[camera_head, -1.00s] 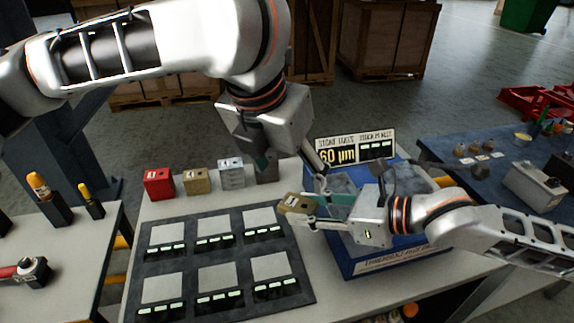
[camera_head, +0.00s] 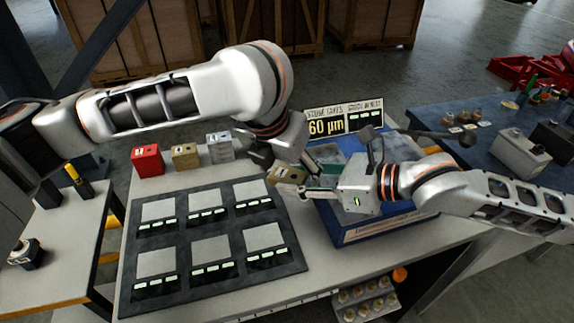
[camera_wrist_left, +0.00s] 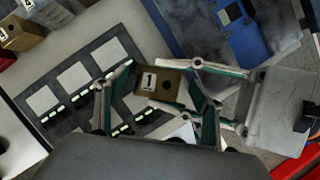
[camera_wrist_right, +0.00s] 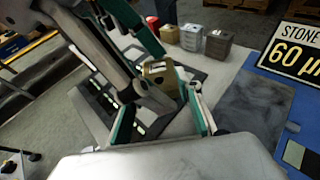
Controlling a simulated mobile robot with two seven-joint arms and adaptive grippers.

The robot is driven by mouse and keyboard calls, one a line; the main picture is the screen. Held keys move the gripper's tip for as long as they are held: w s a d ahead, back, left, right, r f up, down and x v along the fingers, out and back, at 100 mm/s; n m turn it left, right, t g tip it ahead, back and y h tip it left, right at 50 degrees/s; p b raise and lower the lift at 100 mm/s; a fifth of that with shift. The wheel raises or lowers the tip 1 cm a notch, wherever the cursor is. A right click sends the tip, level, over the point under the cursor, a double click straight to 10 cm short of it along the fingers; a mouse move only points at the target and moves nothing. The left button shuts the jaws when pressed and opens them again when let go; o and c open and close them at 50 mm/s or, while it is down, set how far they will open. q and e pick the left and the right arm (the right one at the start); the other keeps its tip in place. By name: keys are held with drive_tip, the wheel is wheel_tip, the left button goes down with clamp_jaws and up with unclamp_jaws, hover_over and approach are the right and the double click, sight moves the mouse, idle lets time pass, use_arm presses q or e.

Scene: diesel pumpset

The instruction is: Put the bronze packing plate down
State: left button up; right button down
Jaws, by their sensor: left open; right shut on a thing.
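The bronze packing plate (camera_head: 287,174), a small brass-coloured block with a white "1" label and a dark hole, is held in the air by my right gripper (camera_head: 305,186). In the left wrist view the plate (camera_wrist_left: 158,88) lies between the open fingers of my left gripper (camera_wrist_left: 160,92), with a gap visible on its left side. The right gripper's fingers reach it from the right there. In the head view my left arm partly hides the left fingers.
A dark board (camera_head: 185,245) with several light square pads lies on the bench in front. Red (camera_head: 147,160), bronze-coloured (camera_head: 185,157) and silver (camera_head: 219,147) blocks stand in a row behind it.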

drive_tip(key=shift+r, duration=0.15)
use_arm(q)
drive_tip(key=c, duration=1.5)
drive_tip(key=shift+r, duration=0.1)
drive_tip(key=c, duration=0.4)
use_arm(e)
drive_tip(key=c, duration=1.7)
unclamp_jaws()
drive_tip(key=o, duration=0.4)
